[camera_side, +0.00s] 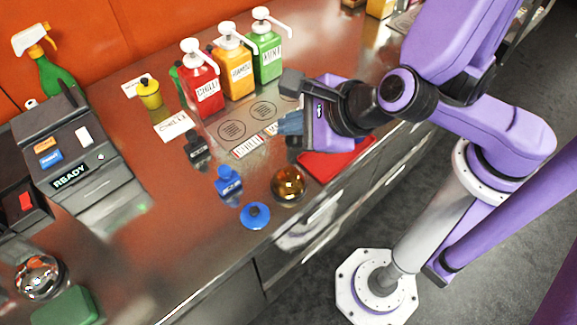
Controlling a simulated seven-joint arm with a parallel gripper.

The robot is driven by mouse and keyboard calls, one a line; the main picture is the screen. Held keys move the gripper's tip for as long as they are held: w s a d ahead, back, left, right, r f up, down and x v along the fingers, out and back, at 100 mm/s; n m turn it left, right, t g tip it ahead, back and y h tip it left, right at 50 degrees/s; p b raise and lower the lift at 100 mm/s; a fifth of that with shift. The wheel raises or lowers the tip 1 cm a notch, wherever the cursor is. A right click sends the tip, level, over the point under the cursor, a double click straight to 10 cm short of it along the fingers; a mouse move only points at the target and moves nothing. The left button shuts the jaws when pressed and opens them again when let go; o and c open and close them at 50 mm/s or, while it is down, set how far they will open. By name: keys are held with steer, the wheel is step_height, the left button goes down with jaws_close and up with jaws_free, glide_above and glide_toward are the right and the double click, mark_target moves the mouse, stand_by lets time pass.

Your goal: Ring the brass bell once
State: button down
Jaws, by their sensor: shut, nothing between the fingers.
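The brass bell (288,186), a shiny gold dome, stands near the counter's front edge in the middle of the side view. My gripper (287,128) is shut and empty. In the picture it is above the bell, over the printed mat and beside the red tray, and apart from the bell. Its height over the counter is hard to tell.
A silver dome (38,277) stands at the lower left by a green block (64,306). A blue disc (255,215) and blue stamp-like object (228,181) lie left of the bell. A red tray (335,160) is right. Sauce pumps (200,84) stand behind.

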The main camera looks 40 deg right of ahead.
stand_by(0.3)
glide_above(292, 178)
steer(key=shift+f, duration=4.45)
steer(key=shift+f, duration=0.4)
steer(key=shift+f, duration=0.45)
steer(key=shift+r, duration=0.9)
steer(key=shift+r, duration=0.1)
steer(key=shift+r, duration=2.4)
